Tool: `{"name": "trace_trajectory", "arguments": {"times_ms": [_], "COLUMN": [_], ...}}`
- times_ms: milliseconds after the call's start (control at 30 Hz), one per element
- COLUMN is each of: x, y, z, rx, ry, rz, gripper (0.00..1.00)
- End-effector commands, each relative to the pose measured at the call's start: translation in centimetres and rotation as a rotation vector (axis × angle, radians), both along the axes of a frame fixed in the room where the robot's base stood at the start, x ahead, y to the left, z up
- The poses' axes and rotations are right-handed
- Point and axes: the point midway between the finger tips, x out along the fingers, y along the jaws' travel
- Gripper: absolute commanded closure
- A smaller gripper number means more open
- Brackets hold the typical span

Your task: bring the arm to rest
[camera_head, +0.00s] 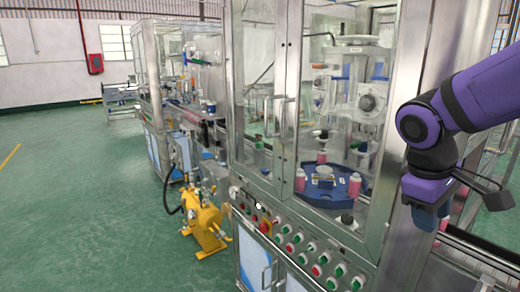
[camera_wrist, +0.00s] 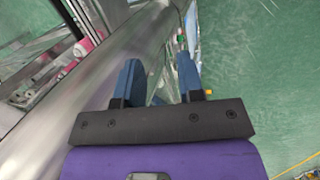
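My purple arm comes in from the right in the head view, with its wrist bent down. My gripper (camera_head: 428,217) hangs at the lower right, in front of the machine's metal frame post. In the wrist view my gripper (camera_wrist: 160,82) has its two blue fingers apart, with nothing between them but a view of metal and floor beyond. The gap between the fingers is hard to see in the head view.
A glass-walled crimping machine (camera_head: 283,100) fills the middle. Inside, a blue turntable (camera_head: 340,186) carries pink cans. A panel of knobs and buttons (camera_head: 300,250) is below. A yellow pump (camera_head: 205,222) stands on the floor. Green floor (camera_head: 70,200) at left is clear.

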Motion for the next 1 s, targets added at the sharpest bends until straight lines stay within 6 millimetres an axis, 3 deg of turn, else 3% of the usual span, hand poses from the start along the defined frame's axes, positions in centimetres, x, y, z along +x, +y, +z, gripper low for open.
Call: {"name": "trace_trajectory", "arguments": {"times_ms": [200,500,700,1000], "x": [-3.4,-7.7,-9.1,-9.3], "y": [-0.6,-0.5,-0.2,-0.2], "z": [3.0,6.0,6.8,6.9], "rx": [0.151,0.338,0.404,0.415], "ry": [-0.177,-0.402,-0.480,-0.494], "rz": [-0.166,-0.360,-0.423,-0.434], "gripper": [0.65,0.65,0.65,0.65]}}
